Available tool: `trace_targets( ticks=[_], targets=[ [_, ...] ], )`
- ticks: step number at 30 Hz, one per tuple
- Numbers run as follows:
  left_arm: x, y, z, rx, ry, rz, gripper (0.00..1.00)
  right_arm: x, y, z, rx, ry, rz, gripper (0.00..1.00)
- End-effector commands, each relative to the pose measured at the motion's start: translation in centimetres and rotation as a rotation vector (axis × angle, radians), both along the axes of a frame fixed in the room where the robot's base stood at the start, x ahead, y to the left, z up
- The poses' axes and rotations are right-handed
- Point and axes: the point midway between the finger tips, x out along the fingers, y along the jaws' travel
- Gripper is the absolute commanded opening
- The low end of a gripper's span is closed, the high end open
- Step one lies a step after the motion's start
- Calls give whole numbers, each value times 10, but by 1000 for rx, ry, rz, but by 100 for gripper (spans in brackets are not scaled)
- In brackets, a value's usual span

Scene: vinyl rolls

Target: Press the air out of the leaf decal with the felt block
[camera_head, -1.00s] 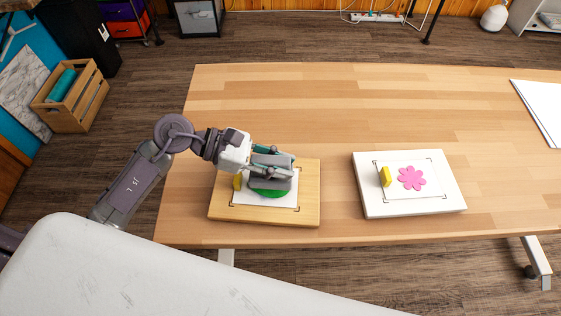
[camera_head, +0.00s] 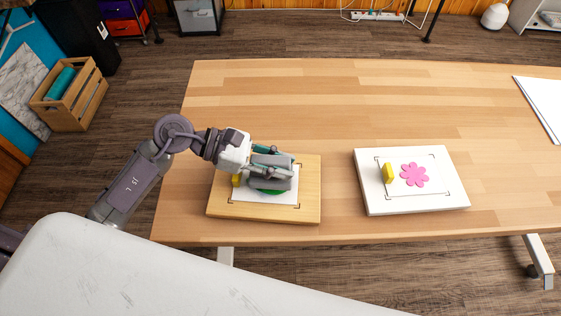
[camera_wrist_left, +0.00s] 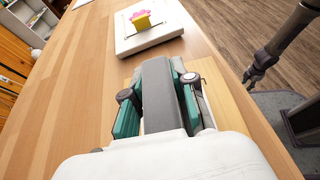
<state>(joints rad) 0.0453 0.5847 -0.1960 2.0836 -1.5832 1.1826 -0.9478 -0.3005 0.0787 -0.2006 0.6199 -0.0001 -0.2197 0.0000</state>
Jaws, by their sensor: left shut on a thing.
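My left gripper (camera_head: 271,167) is shut on a grey felt block (camera_head: 272,181), which also shows between the teal-sided fingers in the left wrist view (camera_wrist_left: 159,95). The block is over the green leaf decal (camera_head: 266,191), and only a strip of the decal shows. I cannot tell whether the block touches it. The decal is on a white sheet (camera_head: 280,200) on a wooden board (camera_head: 306,185). A dark arm end (camera_wrist_left: 256,70) at the right of the left wrist view looks like my right gripper; its fingers are too small to read.
A yellow piece (camera_head: 236,180) is at the sheet's left side, partly hidden. To the right, a white board (camera_head: 372,201) holds a pink flower decal (camera_head: 414,174) and a yellow piece (camera_head: 388,173). White sheets (camera_head: 545,105) lie at the far right. The table's back (camera_head: 320,95) is clear.

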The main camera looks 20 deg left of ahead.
Motion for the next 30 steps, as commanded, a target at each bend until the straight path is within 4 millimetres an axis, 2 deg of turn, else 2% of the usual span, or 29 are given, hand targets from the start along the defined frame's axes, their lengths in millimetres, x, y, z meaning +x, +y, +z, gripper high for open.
trace_targets(
  ticks=[22,30],
  targets=[
    [0,0,-20,0,-1,1,0,0,0,-20,1,0,-1,40],
    [-11,-2,-21,1,1,-1,0,-1,2,-22,2,0,-1,40]
  ],
)
